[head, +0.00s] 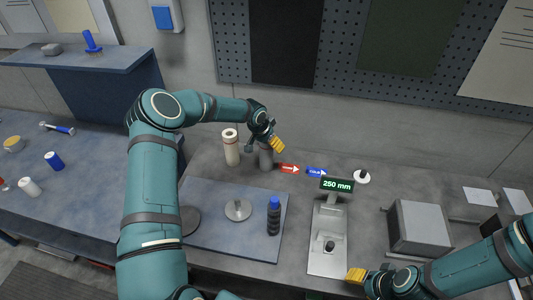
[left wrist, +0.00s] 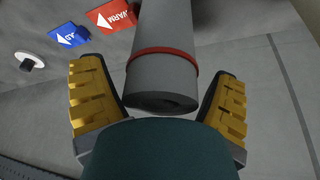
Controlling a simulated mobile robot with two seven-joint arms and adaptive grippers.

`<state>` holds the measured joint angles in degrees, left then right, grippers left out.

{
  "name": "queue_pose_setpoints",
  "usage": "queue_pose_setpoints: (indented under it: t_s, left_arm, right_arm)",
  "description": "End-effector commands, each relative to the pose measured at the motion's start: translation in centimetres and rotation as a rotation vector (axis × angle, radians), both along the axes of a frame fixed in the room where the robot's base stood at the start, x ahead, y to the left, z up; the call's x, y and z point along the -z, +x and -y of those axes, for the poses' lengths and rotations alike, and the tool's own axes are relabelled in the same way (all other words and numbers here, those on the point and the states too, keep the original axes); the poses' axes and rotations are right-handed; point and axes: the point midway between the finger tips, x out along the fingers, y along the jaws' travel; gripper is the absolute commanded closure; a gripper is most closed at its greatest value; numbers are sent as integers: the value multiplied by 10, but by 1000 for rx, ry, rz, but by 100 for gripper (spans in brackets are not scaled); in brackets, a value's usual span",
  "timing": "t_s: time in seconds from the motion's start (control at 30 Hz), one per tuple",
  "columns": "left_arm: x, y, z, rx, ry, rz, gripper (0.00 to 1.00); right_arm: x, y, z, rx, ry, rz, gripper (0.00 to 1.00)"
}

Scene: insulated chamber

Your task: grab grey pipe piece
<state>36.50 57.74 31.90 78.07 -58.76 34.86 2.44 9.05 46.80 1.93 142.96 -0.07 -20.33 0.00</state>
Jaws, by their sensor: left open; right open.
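The grey pipe piece (head: 266,159) stands upright on the bench in the head view, its top partly hidden by my left gripper (head: 275,142). In the left wrist view the grey pipe (left wrist: 163,75) is a grey cylinder with a red ring near its end. It lies between the two yellow fingers of my left gripper (left wrist: 160,95), which are open, with gaps showing on both sides. My right gripper (head: 357,275) is open and empty at the bench's front, near the measuring device.
A cream cylinder (head: 231,150) stands just left of the pipe. A red arrow sign (head: 289,168) and a blue one (head: 316,172) lie to the right. A measuring device reading 250 mm (head: 327,240), a dark bottle (head: 274,218) and a metal box (head: 420,226) also occupy the bench.

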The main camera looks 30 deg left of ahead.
Motion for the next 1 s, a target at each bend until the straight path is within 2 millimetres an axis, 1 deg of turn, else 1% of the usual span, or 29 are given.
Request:
queue_pose_setpoints:
  t_s: [0.17,0.2,0.27,0.3,0.37,0.4,0.43,0.67,0.77,0.87,1.0]
  left_arm:
    - [0,0,0,0,0,1,12]
    - [0,0,0,0,0,0,17]
    - [0,0,0,0,0,0,38]
    - [0,0,0,0,0,0,52]
    - [0,0,0,0,0,0,73]
    - [0,0,0,0,0,0,87]
    - [0,0,0,0,0,0,92]
    - [-1,0,0,1,0,1,92]
    - [-5,1,0,1,1,2,92]
    - [-16,1,0,2,3,5,92]
    - [-43,1,0,0,3,5,92]
  right_arm:
    - [0,0,0,0,0,0,53]
    - [0,0,0,0,0,0,53]
    - [0,0,0,0,0,0,53]
    - [0,0,0,0,0,0,53]
    - [0,0,0,0,0,0,53]
    - [0,0,0,0,0,0,53]
    - [0,0,0,0,0,0,53]
    - [0,0,0,0,0,0,53]
    - [1,0,0,0,0,0,53]
    - [2,0,0,0,0,0,53]
    - [5,0,0,1,0,0,53]
